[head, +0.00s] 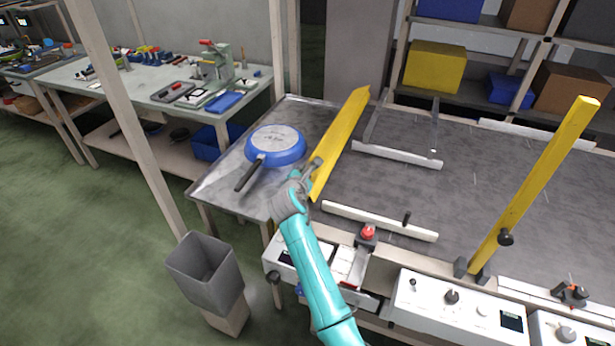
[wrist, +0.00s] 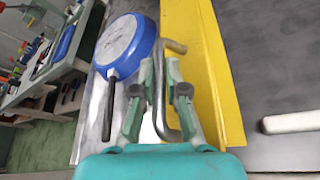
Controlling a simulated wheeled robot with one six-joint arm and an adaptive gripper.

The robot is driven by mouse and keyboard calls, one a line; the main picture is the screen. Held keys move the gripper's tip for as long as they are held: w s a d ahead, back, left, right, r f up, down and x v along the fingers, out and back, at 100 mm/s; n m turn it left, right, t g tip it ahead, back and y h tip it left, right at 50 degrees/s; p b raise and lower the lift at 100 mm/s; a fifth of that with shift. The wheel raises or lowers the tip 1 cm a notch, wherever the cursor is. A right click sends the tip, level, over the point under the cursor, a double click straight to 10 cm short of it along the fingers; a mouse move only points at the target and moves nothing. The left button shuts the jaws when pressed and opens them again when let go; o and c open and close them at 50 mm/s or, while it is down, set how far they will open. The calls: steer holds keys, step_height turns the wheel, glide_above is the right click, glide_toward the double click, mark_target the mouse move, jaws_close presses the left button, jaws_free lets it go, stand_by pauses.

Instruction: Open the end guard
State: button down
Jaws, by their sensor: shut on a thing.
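The end guard is a long yellow panel (head: 341,138) standing across the left end of the conveyor bed; it fills the middle of the wrist view (wrist: 205,80). A bent grey metal handle (wrist: 161,100) shows in front of its left face. My gripper (head: 312,172) is at the near part of the panel. In the wrist view my gripper (wrist: 160,90) has its fingers on both sides of the handle and is shut on it. The exact contact is partly hidden by the fingers.
A blue pan (head: 277,143) with a black handle lies on the metal end table (head: 222,186), left of the guard. A yellow arm (head: 535,185) slants up at the right. White rails (head: 380,221) lie on the belt. A grey bin (head: 205,270) stands on the floor; control boxes (head: 458,300) line the front.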

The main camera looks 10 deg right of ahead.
steer(key=w+a+n+h, duration=0.1)
steer(key=a+r+n+g, duration=0.1)
steer(key=n, duration=0.1)
steer(key=shift+w+a+r+h, duration=0.1)
steer(key=shift+w+a+h, duration=0.1)
steer(key=shift+w+h, duration=0.2)
steer(key=shift+w+a+f+n+g+h, duration=0.3)
steer(key=shift+w+a+n+g+h, duration=0.35)
steer(key=shift+n, duration=0.5)
steer(key=shift+w+a+f+n+g+h, duration=0.35)
steer(key=shift+a+n+h, duration=0.4)
steer(key=shift+n, duration=0.35)
steer(key=shift+w+a+f+n+g+h, duration=0.4)
steer(key=shift+a+n+h, duration=0.35)
steer(key=shift+n, duration=0.4)
steer(key=c, duration=1.5)
jaws_free()
